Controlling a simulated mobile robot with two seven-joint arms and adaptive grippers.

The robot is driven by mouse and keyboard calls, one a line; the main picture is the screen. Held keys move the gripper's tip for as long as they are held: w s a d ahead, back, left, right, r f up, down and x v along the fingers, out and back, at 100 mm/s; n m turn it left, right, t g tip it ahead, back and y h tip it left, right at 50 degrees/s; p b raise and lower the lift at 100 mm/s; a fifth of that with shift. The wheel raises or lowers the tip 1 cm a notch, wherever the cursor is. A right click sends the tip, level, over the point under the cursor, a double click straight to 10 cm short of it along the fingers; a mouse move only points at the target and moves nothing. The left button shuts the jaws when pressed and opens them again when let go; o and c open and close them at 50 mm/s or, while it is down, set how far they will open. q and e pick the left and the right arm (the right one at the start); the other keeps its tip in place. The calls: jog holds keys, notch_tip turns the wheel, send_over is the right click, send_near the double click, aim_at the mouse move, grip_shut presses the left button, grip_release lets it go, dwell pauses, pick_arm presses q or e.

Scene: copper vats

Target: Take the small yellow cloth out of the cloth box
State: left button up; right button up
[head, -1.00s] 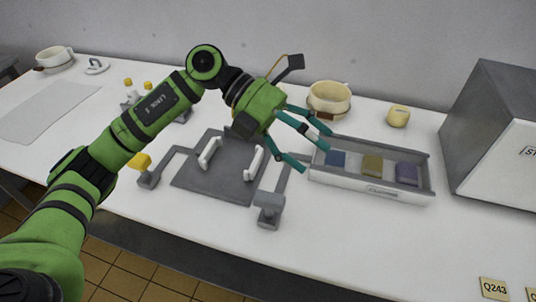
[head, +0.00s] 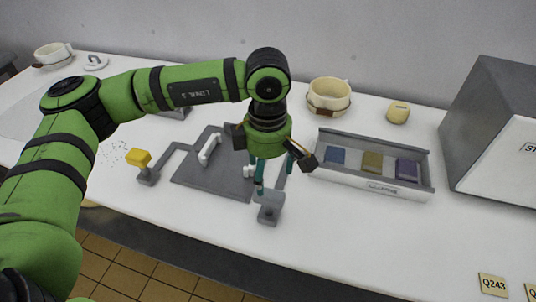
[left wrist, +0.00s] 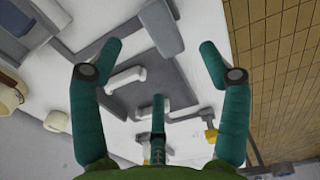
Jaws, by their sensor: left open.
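The cloth box (head: 330,176) is a long, shallow grey and white tray at right of centre in the head view. In it lie a blue cloth (head: 335,155), a small yellow cloth (head: 372,161) in the middle, and a purple cloth (head: 407,168) on the right. My left gripper (head: 258,188) points down left of the box, over the right side of a grey plate. It is open and empty and well apart from the yellow cloth. The left wrist view shows its spread teal fingers (left wrist: 160,65). My right gripper is not in view.
Below my left gripper are the grey plate (head: 196,180) with white handles and a grey post (head: 269,207). A cream pot (head: 329,94) stands behind the box, with a yellow object (head: 398,113) beside it. A large grey box (head: 490,120) stands right. The table's front right is mostly clear.

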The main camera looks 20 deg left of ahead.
aim_at(267, 190)
pick_arm(q)
notch_tip(267, 190, down, 7)
jog(key=shift+f, duration=0.1)
dwell(0.3)
jog(key=c, duration=1.3)
jog(key=shift+o, duration=0.2)
